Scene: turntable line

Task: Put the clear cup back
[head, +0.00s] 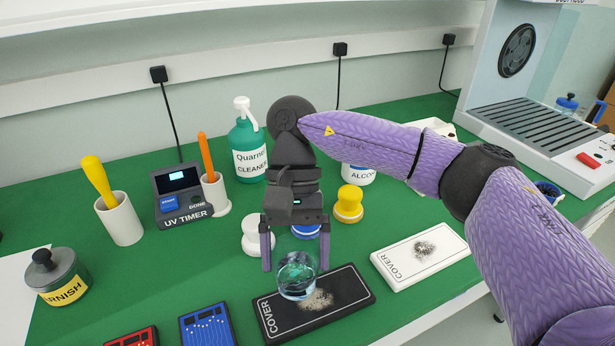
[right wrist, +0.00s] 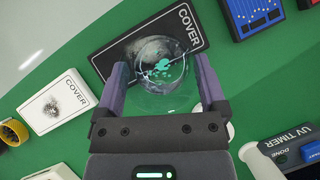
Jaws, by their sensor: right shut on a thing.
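The clear cup (head: 297,276) is a see-through round vessel with a green mark. My right gripper (head: 295,257) is shut on it, with one finger on each side; the cup also shows between the fingers in the right wrist view (right wrist: 160,72). The cup appears in front of the black plate marked COVER (head: 345,291), overlapping its grey speckled patch. I cannot tell whether the cup touches the plate. In the right wrist view the black plate (right wrist: 120,27) lies behind the cup. My left gripper is not in view.
A white COVER plate (head: 420,258) lies to the right. A yellow knob-shaped item (head: 349,205), a green cleaner bottle (head: 247,150) and the UV timer (head: 182,195) stand behind. Blue (head: 207,328) and red (head: 133,338) panels lie front left. Green mat is bare at left centre.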

